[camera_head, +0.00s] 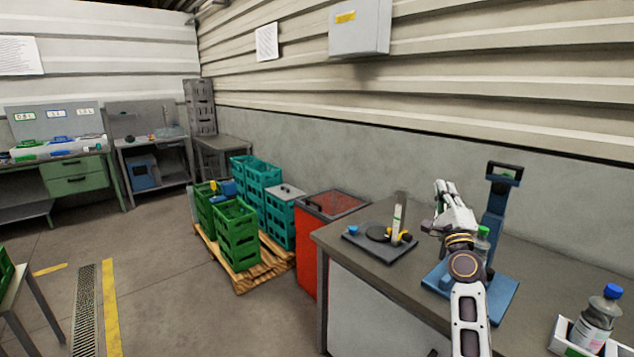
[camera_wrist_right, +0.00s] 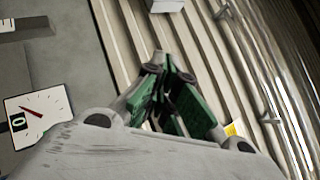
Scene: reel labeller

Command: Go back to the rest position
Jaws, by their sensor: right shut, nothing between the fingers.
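My right gripper (camera_head: 440,187) is raised above the grey worktable (camera_head: 375,262) at the right, pointing up, with the arm rising from the bottom edge. It is shut and empty. In the right wrist view its green-padded fingers (camera_wrist_right: 166,62) point up toward the corrugated wall. My left gripper is in neither view.
Behind my arm stands a blue device (camera_head: 493,205) with a green-capped bottle (camera_head: 482,242), partly hidden. A blue-capped bottle (camera_head: 595,322) is at right. A dark plate (camera_head: 380,242) carries a small fixture. A red bin (camera_head: 325,225) and green crates (camera_head: 237,235) stand left of the table.

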